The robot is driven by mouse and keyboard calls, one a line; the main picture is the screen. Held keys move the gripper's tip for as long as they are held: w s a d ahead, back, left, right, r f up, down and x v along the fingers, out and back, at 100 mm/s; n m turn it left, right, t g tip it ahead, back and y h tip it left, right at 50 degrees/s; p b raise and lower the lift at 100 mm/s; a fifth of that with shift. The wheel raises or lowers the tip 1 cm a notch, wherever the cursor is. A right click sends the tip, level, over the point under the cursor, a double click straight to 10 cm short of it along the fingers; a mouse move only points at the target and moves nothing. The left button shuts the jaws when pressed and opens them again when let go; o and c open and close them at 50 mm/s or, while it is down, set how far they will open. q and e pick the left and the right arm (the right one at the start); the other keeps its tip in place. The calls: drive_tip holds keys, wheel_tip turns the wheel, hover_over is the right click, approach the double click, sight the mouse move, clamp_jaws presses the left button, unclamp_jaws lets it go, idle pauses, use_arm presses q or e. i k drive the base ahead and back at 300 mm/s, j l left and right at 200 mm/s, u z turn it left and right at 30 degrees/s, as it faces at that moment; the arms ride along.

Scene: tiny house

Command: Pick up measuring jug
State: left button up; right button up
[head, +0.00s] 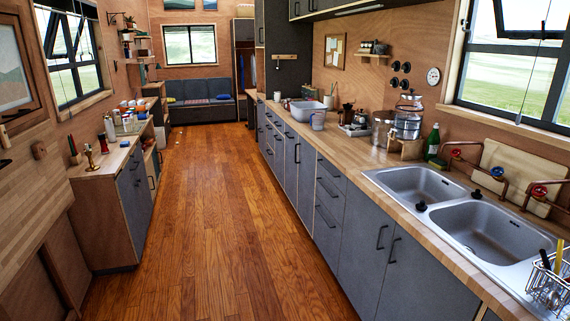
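What looks like the measuring jug (318,121) is a small clear, greyish jug. It stands upright near the front edge of the long wooden counter (345,143) on the right, well ahead of me, in front of a white tub. It is small in the picture, so its markings cannot be made out. Neither of my grippers shows in the head view.
A white tub (308,110), a glass dispenser (407,118) and a green bottle (432,142) stand on the right counter. A double sink (490,230) is nearer. A lower cabinet (133,195) stands left. The wooden floor (215,220) between is clear.

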sight(317, 116)
drive_tip(key=i, duration=2.6)
drive_tip(key=i+u, duration=0.1)
drive_tip(key=i, duration=0.55)
drive_tip(key=i+l, duration=0.1)
drive_tip(key=i, duration=0.5)
drive_tip(key=i+l+u, duration=0.15)
drive_tip(key=i, duration=0.5)
drive_tip(key=i+l, duration=0.1)
drive_tip(key=i, duration=0.55)
drive_tip(key=u, duration=0.05)
